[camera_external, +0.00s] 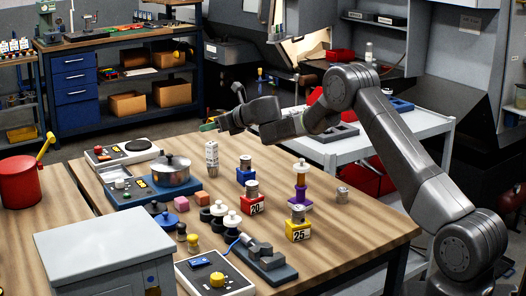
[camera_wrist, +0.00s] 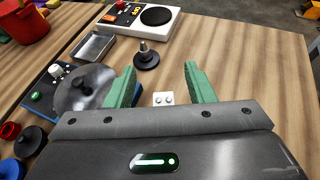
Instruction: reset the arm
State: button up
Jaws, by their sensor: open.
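My gripper (camera_external: 210,126) is in the external view, held out to the left over the far part of the wooden table, above table height. My dark grey arm reaches to it from the lower right with a bent elbow. In the wrist view my gripper (camera_wrist: 161,80) shows two green fingers spread wide apart, with nothing held between them. A small white block with two round marks (camera_wrist: 163,98) shows in the gap near the gripper body, lower down. A black round-based piece with a metal tip (camera_wrist: 146,57) stands on the table beyond the fingers.
A metal pot (camera_external: 171,170) sits on a blue unit. A tall patterned cylinder (camera_external: 212,158) stands below the gripper. Yellow, red and blue holders with weights, including one marked 25 (camera_external: 298,228), stand to the right. A grey cabinet (camera_external: 105,245) is front left; a white cart (camera_external: 335,150) stands behind.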

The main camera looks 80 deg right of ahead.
aim_at(213, 143)
dwell(0.3)
notch_tip(213, 143, down, 6)
jog(key=shift+b, duration=0.5)
jog(key=shift+w+d+f+p, duration=0.2)
jog(key=shift+w+f+p, duration=0.2)
jog(key=shift+w, duration=0.05)
jog(key=shift+w+d+f+p, duration=0.2)
jog(key=shift+w+f+p, duration=0.2)
jog(key=shift+w, duration=0.05)
jog(key=shift+w+d+f, duration=0.2)
jog(key=shift+w+f, duration=0.1)
jog(key=shift+w, duration=0.1)
jog(key=shift+r, duration=1)
